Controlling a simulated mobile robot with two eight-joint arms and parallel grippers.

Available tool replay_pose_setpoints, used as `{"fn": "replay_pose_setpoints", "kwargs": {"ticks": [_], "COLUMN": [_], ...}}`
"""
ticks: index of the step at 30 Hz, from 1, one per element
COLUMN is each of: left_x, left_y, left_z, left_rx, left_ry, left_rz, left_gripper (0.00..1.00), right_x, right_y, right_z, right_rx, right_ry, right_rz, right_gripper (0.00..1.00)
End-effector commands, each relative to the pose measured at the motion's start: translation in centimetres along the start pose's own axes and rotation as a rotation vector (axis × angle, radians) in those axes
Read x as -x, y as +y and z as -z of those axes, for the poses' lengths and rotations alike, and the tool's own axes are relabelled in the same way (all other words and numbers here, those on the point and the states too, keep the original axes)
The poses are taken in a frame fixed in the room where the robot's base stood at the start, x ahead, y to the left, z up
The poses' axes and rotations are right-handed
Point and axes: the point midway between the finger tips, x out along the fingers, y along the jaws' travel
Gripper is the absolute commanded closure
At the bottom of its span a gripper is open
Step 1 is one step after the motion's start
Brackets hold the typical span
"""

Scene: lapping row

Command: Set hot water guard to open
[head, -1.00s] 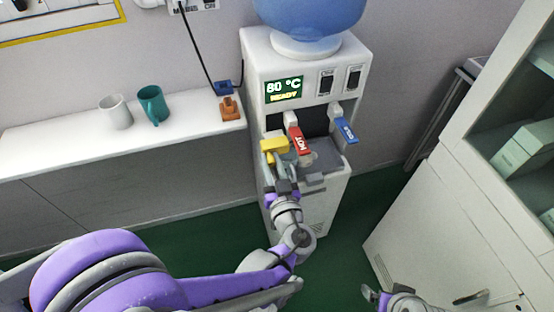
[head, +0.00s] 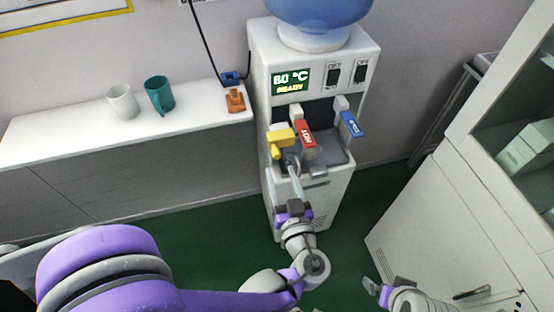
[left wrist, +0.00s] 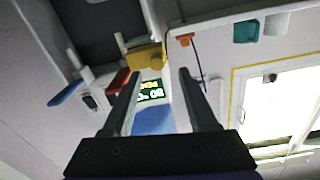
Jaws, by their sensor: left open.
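The hot water guard is the yellow piece (head: 281,138) on the front of the white water dispenser (head: 314,48). It sits just left of the red HOT lever (head: 305,132), whose top is uncovered. In the left wrist view the guard (left wrist: 147,57) lies beyond and between my fingertips. My left gripper (head: 291,163) is open and empty, just below and in front of the guard; whether a finger touches it I cannot tell. My right gripper (head: 378,291) shows in part at the bottom edge, its jaws unclear.
A blue COLD lever (head: 351,124) is right of the red one. A grey shelf (head: 60,125) at left holds a white mug (head: 122,102), a teal mug (head: 159,96) and an orange piece (head: 235,100). A cabinet (head: 445,200) stands at right. Green floor lies between.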

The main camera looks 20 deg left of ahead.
Motion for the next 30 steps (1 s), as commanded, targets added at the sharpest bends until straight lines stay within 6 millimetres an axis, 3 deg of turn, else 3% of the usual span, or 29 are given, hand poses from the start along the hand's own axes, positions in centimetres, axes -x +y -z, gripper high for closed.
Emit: {"fn": "replay_pose_setpoints", "kwargs": {"ticks": [3, 9, 26, 30], "left_x": [2.1, 3.6, 3.8, 3.1], "left_y": [0.1, 0.0, -0.1, -0.8], "left_z": [0.0, 0.0, 0.0, -0.8], "left_rx": [0.0, 0.0, -0.001, -0.037], "left_ry": [0.0, 0.0, 0.0, -0.053], "left_rz": [-0.004, -0.001, 0.001, 0.013], "left_gripper": [0.41, 0.41, 0.41, 0.41], "right_x": [0.1, 0.1, 0.1, 0.1], "right_y": [0.0, 0.0, 0.0, 0.0], "right_z": [0.0, 0.0, 0.0, 0.0], "right_rx": [0.0, 0.0, 0.0, 0.0], "right_ry": [0.0, 0.0, 0.0, 0.0], "right_rz": [0.0, 0.0, 0.0, 0.0], "right_gripper": [0.0, 0.0, 0.0, 0.0]}}
